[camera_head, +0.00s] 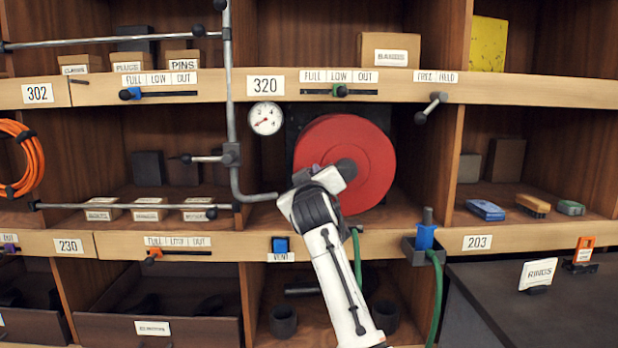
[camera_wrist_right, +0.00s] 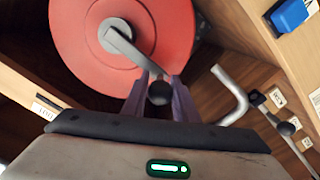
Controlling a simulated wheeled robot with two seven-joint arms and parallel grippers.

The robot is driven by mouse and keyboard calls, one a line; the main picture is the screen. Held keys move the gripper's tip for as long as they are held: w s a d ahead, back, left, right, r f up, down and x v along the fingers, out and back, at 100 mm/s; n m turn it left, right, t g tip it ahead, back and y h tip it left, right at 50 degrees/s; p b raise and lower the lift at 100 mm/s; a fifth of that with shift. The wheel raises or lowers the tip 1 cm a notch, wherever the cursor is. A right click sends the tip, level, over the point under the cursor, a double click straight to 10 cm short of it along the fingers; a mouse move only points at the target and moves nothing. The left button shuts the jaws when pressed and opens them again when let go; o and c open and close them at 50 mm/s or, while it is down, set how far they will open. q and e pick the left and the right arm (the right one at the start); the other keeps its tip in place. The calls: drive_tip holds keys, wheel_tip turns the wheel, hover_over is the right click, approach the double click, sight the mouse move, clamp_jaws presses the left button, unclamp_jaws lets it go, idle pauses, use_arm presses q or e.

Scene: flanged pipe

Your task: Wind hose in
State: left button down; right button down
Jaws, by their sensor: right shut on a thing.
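A red hose reel (camera_head: 362,150) is mounted in the middle cubby and fills much of the right wrist view (camera_wrist_right: 85,60). A grey crank (camera_wrist_right: 130,45) runs from its hub to a dark knob (camera_wrist_right: 160,93). My right gripper (camera_wrist_right: 159,98) is shut on the knob. In the head view my right gripper (camera_head: 320,180) covers the reel's lower left. A green hose (camera_head: 437,295) hangs from a blue nozzle (camera_head: 426,234) in a dark holder on the shelf edge. Another green length (camera_head: 357,262) hangs below the reel, partly behind my arm. My left gripper is not in view.
A grey pipe (camera_head: 232,110) runs down left of the reel and bends toward it near my gripper. A pressure gauge (camera_head: 265,118) sits above left. A blue vent knob (camera_head: 281,246) is on the lower shelf edge. A dark counter (camera_head: 545,305) is at lower right.

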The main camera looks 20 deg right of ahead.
drive_tip(key=c, duration=1.4)
unclamp_jaws()
drive_tip(key=shift+s, duration=0.1)
drive_tip(key=b+v, duration=0.1)
drive_tip(key=v, duration=0.9)
